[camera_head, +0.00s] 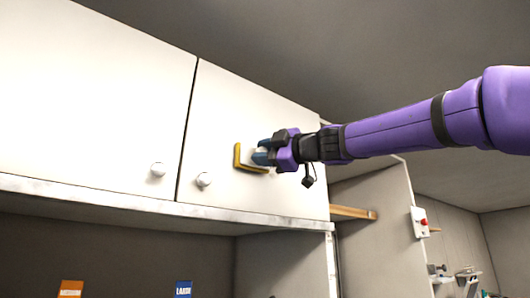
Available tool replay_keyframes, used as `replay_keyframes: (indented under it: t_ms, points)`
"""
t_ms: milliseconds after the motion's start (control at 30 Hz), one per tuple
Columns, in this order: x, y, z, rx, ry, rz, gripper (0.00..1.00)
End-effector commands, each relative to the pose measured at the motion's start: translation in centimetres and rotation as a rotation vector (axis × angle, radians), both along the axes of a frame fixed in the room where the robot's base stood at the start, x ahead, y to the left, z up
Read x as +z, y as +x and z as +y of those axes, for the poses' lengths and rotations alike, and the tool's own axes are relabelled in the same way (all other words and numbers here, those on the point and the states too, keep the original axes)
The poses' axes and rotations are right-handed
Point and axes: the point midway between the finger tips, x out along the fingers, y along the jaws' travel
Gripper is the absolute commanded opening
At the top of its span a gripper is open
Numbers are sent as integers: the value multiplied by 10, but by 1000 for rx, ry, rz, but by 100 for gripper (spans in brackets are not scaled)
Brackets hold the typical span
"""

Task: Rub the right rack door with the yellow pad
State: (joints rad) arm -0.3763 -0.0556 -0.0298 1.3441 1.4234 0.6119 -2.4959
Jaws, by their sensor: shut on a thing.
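The right rack door (228,110) is a white cupboard door with a round knob (204,180) at its lower left. My gripper (264,157) is in front of the door's lower right part, shut on the yellow pad (239,160). The pad shows as a yellow L-shaped edge, tilted, close against the door face. I cannot tell for sure whether it touches.
A left white door (90,85) with its own knob (158,169) sits beside the right one, both closed. Below is an open space with an orange label (70,289) and a blue label (183,289). A wooden bar (353,213) and a red-button box (420,222) are at the right.

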Motion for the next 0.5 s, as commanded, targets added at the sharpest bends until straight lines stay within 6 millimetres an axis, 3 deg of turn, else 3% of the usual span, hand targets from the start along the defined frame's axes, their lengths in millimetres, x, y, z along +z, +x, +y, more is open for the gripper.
replay_keyframes:
  t_ms: [500]
  points:
    - [0,8,-7,-1,1,0,14]
